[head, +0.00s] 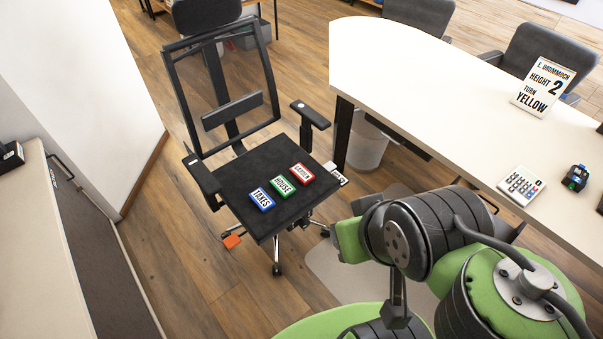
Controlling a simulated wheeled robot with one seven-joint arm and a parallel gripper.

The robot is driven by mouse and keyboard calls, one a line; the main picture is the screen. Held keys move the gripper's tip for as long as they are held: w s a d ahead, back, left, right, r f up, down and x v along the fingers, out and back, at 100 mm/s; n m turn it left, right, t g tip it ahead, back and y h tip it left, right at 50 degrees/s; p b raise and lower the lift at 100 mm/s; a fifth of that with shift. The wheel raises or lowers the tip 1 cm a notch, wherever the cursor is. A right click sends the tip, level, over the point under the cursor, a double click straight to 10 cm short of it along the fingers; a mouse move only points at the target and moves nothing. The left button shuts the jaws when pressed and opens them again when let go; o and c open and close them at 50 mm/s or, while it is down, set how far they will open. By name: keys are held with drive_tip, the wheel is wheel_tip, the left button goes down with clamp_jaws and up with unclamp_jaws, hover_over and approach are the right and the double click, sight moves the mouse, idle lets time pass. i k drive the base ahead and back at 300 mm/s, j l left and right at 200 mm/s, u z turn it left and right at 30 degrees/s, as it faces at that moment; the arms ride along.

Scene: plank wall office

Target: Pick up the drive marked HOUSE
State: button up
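The drive marked HOUSE (284,187) is a small green block with a white label. It lies flat on the black seat of the office chair (290,212), between two similar drives. The blue drive marked TAXES (261,200) lies to its left and nearer. The red drive (301,174) lies to its right and farther; its label is hard to read. My green and black arm fills the lower right, apart from the drives. A dark part at its lower end (397,308) may be my gripper; its fingers cannot be made out.
The chair's armrests (202,176) (310,114) and open-framed back flank the seat. A white desk (420,80) at right carries a sign (543,87), a calculator (521,185) and a dark device (576,177). A cabinet (60,250) stands at left.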

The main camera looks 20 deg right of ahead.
sight(283, 187)
drive_tip(key=i+l+u, duration=0.15)
drive_tip(key=i+u, duration=0.3)
drive_tip(key=i+l+u, duration=0.2)
drive_tip(key=u, duration=0.25)
drive_tip(key=i+l+u, duration=0.2)
drive_tip(key=l+u, duration=0.25)
drive_tip(key=i+j, duration=0.05)
drive_tip(key=j, duration=0.05)
